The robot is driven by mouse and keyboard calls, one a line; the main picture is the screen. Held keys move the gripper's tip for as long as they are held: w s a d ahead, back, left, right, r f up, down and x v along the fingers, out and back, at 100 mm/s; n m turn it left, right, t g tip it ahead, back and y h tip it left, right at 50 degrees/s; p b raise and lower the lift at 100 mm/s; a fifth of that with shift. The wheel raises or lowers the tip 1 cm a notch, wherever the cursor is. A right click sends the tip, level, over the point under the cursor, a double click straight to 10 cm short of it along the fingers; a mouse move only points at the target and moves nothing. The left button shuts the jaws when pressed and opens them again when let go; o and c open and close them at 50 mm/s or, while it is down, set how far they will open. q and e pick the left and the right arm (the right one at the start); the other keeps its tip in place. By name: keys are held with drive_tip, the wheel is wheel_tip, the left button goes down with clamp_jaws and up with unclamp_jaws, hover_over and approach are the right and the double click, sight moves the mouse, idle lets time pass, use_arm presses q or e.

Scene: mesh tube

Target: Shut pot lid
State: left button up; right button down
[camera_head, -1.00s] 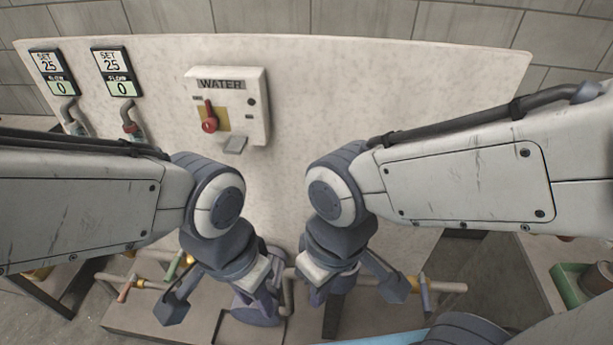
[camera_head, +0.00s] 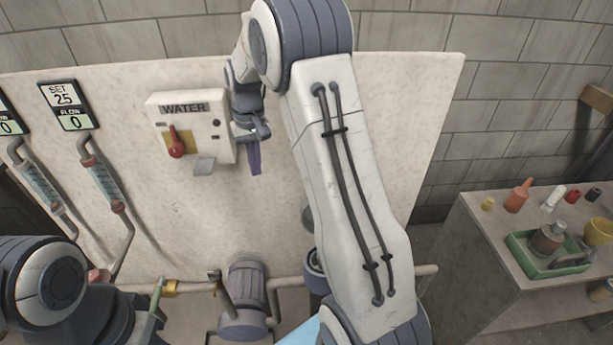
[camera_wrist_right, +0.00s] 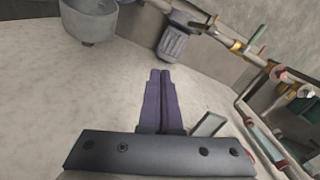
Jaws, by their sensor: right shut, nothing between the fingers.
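My right gripper (camera_head: 255,168) is raised in front of the pale wall panel, just right of the water box. Its dark purple fingers are shut together and empty, and they also show in the right wrist view (camera_wrist_right: 160,78). A grey rounded vessel with small feet (camera_wrist_right: 90,22), possibly the pot, shows at the top left of the wrist view, apart from the fingertips and cut off by the frame edge. I cannot make out a lid. In the head view my right arm covers much of the middle. My left arm shows at the lower left, its fingers out of view.
The water box (camera_head: 192,128) with a red lever is on the panel (camera_head: 400,110). Pipes and a grey motor-like unit (camera_head: 245,300) stand below. A side table (camera_head: 490,235) at right holds a green tray (camera_head: 515,245), bottles and a yellow cup (camera_head: 598,232).

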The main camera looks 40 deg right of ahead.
drive_tip(key=d+f+m, duration=0.2)
drive_tip(key=d+f, duration=0.1)
drive_tip(key=d, duration=0.7)
drive_tip(key=d+f+m, duration=0.2)
drive_tip(key=d+f, duration=0.1)
drive_tip(key=d, duration=0.6)
drive_tip(key=s+f+p, duration=0.1)
drive_tip(key=f, duration=0.1)
drive_tip(key=a+f+p, duration=0.1)
drive_tip(key=f+p, duration=0.1)
drive_tip(key=f, duration=0.1)
drive_tip(key=s+a+f+p, duration=0.1)
drive_tip(key=f, duration=0.2)
drive_tip(key=shift+s+p, duration=0.35)
drive_tip(key=shift+p, duration=0.05)
drive_tip(key=shift+a, duration=0.1)
